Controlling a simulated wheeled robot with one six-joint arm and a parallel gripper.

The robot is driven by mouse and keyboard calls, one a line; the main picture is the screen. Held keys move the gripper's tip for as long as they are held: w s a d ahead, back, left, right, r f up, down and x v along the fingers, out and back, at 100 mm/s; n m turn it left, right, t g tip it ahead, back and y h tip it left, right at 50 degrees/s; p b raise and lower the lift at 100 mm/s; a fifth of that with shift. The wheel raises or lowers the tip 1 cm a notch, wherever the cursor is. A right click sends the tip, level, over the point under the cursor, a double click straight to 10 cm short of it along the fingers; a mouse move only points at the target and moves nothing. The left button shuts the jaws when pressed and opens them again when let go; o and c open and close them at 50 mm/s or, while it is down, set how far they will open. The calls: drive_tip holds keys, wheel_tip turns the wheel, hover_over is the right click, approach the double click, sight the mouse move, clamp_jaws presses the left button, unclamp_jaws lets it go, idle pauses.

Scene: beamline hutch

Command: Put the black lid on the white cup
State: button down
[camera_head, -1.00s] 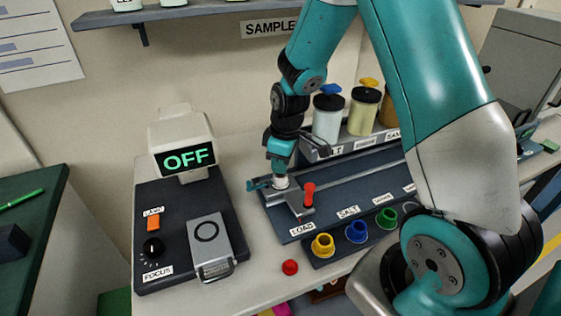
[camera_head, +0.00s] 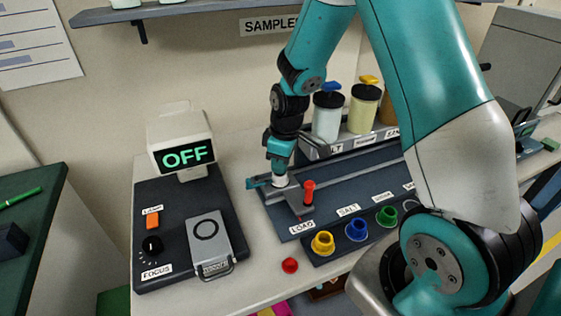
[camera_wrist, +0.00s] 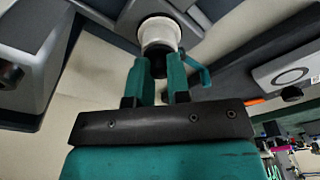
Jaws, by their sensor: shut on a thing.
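The white cup (camera_head: 281,182) stands at the left end of the dark rail board, just below my gripper (camera_head: 281,164). In the wrist view the cup (camera_wrist: 160,33) is just beyond the fingertips of my gripper (camera_wrist: 158,72). The teal fingers are close together on a small black piece, which looks like the black lid (camera_wrist: 158,66). The lid is at the near end of the cup. I cannot tell whether it is seated on the cup or just above it. In the head view the fingers hide the lid.
A red knob (camera_head: 309,190) stands just right of the cup. A teal lever (camera_wrist: 198,72) is close beside the fingers in the wrist view. Lidded jars (camera_head: 327,117) stand behind on a rack. A control panel (camera_head: 160,220) with an OFF display (camera_head: 187,157) is left.

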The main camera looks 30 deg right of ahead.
drive_tip(key=shift+f, duration=0.25)
drive_tip(key=c, duration=1)
unclamp_jaws()
drive_tip(key=shift+r, duration=0.2)
wheel_tip(320, 180, up, 17)
drive_tip(key=s+d+b, duration=0.1)
drive_tip(key=shift+s, duration=0.25)
drive_tip(key=s+a+r+g+y, duration=0.1)
drive_tip(key=s+a+y, duration=0.2)
drive_tip(key=s+a, duration=1.5)
drive_tip(key=s, duration=0.3)
drive_tip(key=shift+a+r+m, duration=0.25)
drive_tip(key=shift+r+m, duration=0.1)
drive_tip(key=shift+m, duration=0.05)
